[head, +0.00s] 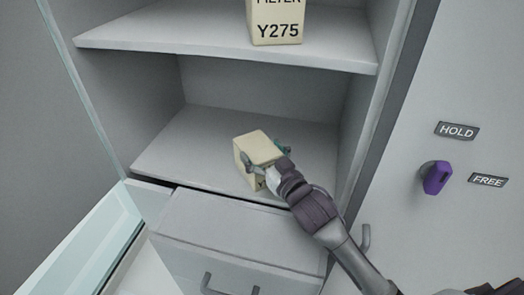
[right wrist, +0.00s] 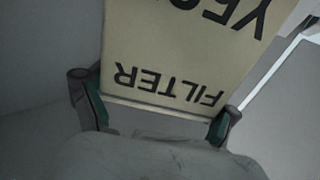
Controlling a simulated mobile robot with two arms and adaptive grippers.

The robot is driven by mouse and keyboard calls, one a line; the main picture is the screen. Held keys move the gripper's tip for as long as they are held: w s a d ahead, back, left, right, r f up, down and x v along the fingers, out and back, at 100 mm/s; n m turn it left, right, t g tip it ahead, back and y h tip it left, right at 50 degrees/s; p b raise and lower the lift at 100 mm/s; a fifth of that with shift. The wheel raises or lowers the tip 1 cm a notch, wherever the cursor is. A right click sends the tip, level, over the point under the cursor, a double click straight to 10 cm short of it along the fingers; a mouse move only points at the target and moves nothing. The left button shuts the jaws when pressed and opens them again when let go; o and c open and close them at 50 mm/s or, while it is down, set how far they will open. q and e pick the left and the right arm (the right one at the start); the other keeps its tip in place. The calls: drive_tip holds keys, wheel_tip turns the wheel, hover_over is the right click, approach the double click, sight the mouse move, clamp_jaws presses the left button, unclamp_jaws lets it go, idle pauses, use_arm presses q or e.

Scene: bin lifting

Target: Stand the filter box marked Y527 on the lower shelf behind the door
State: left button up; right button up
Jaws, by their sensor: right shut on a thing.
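A cream filter box (head: 258,146) is at the lower shelf (head: 180,155), near the shelf's front edge. My right gripper (head: 266,160) is shut on this box, a finger on each side. In the right wrist view the box (right wrist: 180,60) shows "FILTER" upside down between the fingertips (right wrist: 155,120). Its code starts with Y; the rest is partly cut off, so I cannot read it fully. I cannot tell whether its base touches the shelf. The glass door (head: 85,240) stands open at the lower left. My left gripper is not in view.
Another filter box marked Y275 (head: 276,24) stands on the upper shelf (head: 150,32). A drawer front with a handle (head: 235,245) is below the lower shelf. A purple knob (head: 437,178) sits between HOLD and FREE labels at right. The lower shelf is otherwise bare.

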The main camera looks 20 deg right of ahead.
drive_tip(key=shift+f, duration=0.1)
drive_tip(key=o, duration=1.2)
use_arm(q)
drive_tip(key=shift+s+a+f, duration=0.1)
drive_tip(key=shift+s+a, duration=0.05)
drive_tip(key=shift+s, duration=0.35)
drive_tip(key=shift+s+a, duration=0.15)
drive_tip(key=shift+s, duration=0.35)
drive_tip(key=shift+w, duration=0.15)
use_arm(e)
drive_tip(key=shift+s, duration=0.1)
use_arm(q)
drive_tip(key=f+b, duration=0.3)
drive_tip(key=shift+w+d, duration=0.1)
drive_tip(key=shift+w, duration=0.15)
use_arm(e)
drive_tip(key=s, duration=0.4)
drive_tip(key=s+d, duration=0.1)
drive_tip(key=s, duration=0.2)
drive_tip(key=s+d, duration=0.1)
drive_tip(key=s, duration=0.3)
drive_tip(key=shift+s+d, duration=0.15)
drive_tip(key=shift+s, duration=0.15)
